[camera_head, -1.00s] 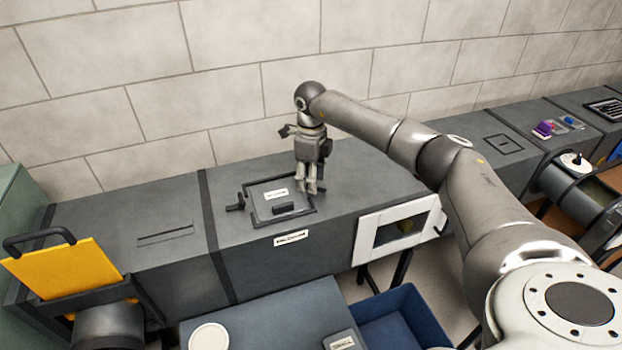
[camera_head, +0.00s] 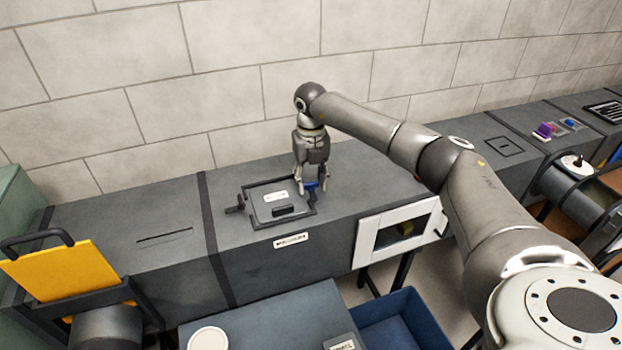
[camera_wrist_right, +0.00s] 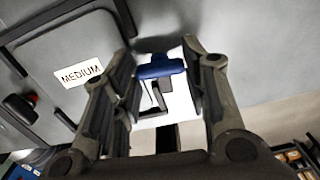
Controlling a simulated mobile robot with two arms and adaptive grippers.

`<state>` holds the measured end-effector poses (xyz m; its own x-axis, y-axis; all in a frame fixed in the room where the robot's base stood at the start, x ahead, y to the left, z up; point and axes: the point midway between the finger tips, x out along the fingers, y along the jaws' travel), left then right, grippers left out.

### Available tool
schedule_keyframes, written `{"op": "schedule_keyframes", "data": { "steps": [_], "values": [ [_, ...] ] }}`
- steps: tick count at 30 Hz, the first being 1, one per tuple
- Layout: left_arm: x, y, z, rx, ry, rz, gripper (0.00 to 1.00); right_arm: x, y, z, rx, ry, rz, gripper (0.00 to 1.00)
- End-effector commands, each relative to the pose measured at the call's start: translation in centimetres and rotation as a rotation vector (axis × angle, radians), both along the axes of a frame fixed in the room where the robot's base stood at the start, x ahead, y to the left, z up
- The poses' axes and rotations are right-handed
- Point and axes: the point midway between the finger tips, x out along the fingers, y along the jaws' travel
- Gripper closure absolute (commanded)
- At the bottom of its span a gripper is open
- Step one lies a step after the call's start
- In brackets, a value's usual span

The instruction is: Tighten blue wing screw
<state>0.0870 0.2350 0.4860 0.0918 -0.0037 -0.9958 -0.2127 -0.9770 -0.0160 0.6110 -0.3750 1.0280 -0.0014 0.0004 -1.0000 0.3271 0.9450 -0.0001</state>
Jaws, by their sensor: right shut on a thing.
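The blue wing screw (camera_head: 311,186) is on top of the dark grey duct, at the right side of the framed hatch (camera_head: 262,197). It also shows in the right wrist view (camera_wrist_right: 160,67), between my two fingers. My right gripper (camera_head: 311,184) points down over it and is shut on it, with one finger on each side. The fingers hide part of the screw in the head view. My left gripper is not in view.
A black clamp (camera_head: 235,207) sits at the hatch's left side. A yellow plate (camera_head: 62,269) stands in a slot at the left. A white-framed window (camera_head: 372,236) is on the duct's front. A blue bin (camera_head: 415,318) stands below. The brick wall runs close behind.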

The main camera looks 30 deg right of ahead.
Motion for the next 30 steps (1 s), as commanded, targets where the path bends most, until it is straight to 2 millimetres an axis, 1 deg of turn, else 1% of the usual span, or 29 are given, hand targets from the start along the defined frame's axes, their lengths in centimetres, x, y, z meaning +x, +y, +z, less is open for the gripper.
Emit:
{"op": "schedule_keyframes", "data": {
  "steps": [30],
  "values": [
    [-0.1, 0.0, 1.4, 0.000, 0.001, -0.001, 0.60, 0.2, -0.1, 0.3, 0.000, -0.007, -0.967, 0.83]
  ]
}}
